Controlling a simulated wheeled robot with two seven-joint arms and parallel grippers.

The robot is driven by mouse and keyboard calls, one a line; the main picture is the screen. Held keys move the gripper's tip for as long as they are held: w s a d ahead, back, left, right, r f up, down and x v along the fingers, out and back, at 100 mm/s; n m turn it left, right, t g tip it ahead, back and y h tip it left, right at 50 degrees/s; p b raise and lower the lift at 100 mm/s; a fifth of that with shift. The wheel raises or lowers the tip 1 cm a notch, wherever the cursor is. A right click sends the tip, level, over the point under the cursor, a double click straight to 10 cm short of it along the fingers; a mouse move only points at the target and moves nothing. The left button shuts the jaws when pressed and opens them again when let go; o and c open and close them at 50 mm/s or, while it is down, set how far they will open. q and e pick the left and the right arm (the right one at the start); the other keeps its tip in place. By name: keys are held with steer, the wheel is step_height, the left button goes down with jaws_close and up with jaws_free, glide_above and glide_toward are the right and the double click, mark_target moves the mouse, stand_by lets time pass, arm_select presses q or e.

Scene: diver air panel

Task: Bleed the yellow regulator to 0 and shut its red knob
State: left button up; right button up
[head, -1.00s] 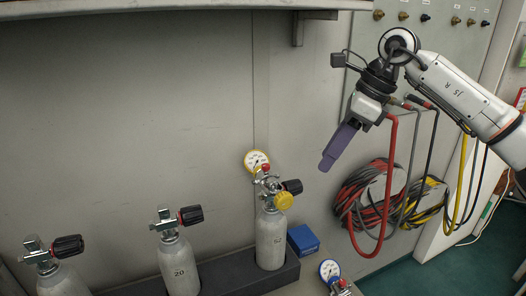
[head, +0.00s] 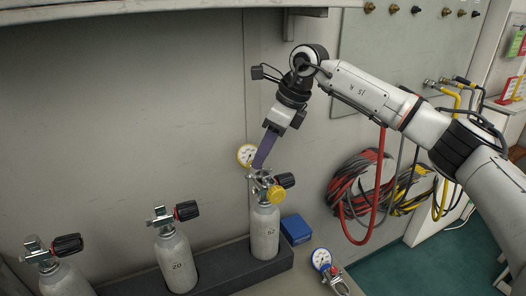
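The yellow regulator (head: 277,194) is mounted on the valve of the grey cylinder (head: 265,232) marked 52, its round yellow face toward me. Its yellow-rimmed gauge (head: 246,155) sticks up behind to the left; its reading is too small to tell. The cylinder's black handwheel (head: 285,180) is on the right of the valve. My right gripper (head: 258,166) points down with its purple fingers at the top of the regulator, beside the gauge. The red knob is hidden behind the fingers. I cannot tell whether they are apart, or touching it. My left gripper is out of view.
Two more cylinders with black handwheels, one marked 20 (head: 179,265), stand to the left in the dark rack (head: 222,276). A blue box (head: 296,229) and a blue-rimmed gauge (head: 321,259) are at right. Coiled hoses (head: 350,185) hang on the wall.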

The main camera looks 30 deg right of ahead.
steer(key=shift+a+f, duration=0.1)
steer(key=shift+f, duration=0.2)
jaws_close()
